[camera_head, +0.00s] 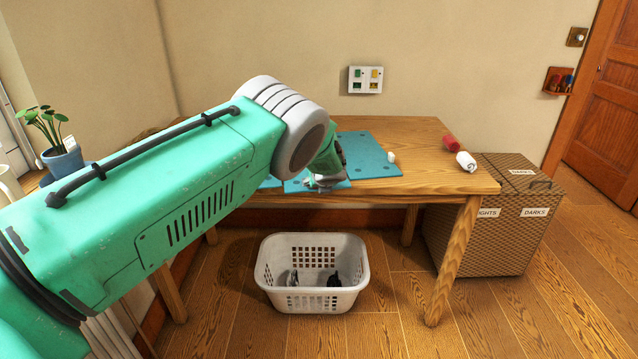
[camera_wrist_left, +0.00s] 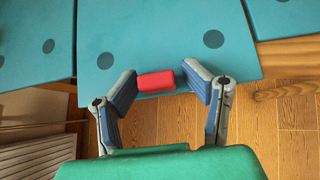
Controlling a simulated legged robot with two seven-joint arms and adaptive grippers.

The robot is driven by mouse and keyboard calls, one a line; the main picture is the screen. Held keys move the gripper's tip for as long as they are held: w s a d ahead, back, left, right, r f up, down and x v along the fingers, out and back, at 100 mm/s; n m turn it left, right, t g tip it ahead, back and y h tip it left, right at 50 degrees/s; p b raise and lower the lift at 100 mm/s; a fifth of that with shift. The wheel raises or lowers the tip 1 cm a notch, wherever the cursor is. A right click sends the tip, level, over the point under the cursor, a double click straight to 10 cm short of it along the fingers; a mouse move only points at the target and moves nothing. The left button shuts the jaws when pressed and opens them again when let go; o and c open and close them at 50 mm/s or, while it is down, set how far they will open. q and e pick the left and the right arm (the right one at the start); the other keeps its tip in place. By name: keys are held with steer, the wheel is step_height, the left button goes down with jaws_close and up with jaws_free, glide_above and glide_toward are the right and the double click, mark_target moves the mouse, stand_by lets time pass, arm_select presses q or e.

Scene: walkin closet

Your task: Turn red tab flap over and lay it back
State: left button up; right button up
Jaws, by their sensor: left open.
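A teal flap (camera_wrist_left: 170,40) with dark round dots lies on the table, with a red tab (camera_wrist_left: 156,82) at its front edge. My left gripper (camera_wrist_left: 160,84) is open in the left wrist view, with one finger on each side of the red tab. I cannot tell if the fingers touch it. In the head view my left gripper (camera_head: 325,183) is at the front edge of the teal panels (camera_head: 372,165). My arm hides the red tab and much of the panels there. My right gripper is not in view.
More teal panels lie left (camera_wrist_left: 35,45) and right (camera_wrist_left: 285,15) of the flap. A small white cylinder (camera_head: 391,157) stands on a panel. A white basket (camera_head: 312,298) and wicker hamper (camera_head: 505,240) stand on the floor.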

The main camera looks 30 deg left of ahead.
arm_select(q)
steer(key=shift+s+d+f, duration=0.1)
steer(key=shift+s+f, duration=0.2)
steer(key=shift+f, duration=0.2)
steer(key=v, duration=1.2)
steer(key=shift+w+r, duration=0.35)
steer(key=shift+r, duration=0.15)
steer(key=shift+f, duration=0.1)
